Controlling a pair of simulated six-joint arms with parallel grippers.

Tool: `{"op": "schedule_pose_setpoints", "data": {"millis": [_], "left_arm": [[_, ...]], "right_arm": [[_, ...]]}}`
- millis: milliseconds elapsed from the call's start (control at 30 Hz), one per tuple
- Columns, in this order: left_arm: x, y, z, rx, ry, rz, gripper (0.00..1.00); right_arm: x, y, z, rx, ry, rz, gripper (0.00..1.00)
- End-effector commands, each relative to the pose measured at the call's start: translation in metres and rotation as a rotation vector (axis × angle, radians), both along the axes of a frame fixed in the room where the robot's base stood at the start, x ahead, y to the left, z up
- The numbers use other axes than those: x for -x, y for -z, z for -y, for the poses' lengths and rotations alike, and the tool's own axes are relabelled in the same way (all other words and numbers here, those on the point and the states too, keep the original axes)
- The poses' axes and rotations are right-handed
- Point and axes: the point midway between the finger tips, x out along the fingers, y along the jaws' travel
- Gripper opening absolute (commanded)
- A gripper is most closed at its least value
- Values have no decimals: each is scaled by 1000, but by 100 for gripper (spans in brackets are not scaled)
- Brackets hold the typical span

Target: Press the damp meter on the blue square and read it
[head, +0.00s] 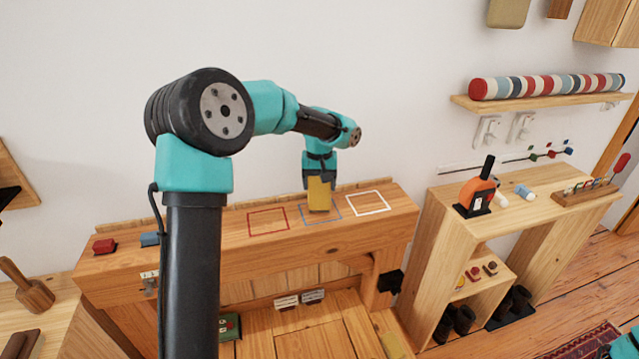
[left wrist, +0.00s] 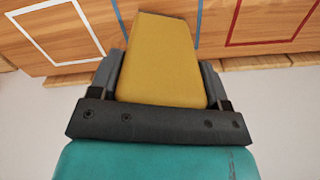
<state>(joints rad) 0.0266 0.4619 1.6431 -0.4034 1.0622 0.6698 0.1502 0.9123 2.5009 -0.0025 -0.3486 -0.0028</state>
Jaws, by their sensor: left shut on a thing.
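The damp meter (head: 319,194) is a yellow block-like body held upright in my left gripper (head: 319,178). Its lower end is at the blue square (head: 333,206) outlined on the wooden beam; I cannot tell whether it touches the wood. In the left wrist view the yellow meter (left wrist: 160,60) sits between the dark fingers of my left gripper (left wrist: 158,85), shut on it. A piece of blue line (left wrist: 199,15) shows beside it. The meter's display is not visible. My right gripper is not in view.
A red square (head: 268,222) lies left of the blue one and a white square (head: 369,203) right of it. Red (head: 104,246) and blue (head: 150,239) blocks sit at the beam's left end. An orange tool (head: 477,192) stands on the right-hand shelf unit.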

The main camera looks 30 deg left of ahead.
Motion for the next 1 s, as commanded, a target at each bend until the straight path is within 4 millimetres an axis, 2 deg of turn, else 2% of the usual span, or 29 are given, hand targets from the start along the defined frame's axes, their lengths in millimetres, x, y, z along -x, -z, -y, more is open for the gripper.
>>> {"op": "schedule_pose_setpoints", "data": {"millis": [1000], "left_arm": [[0, 10, 0, 0, 0, 0, 36]], "right_arm": [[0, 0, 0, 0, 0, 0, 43]]}}
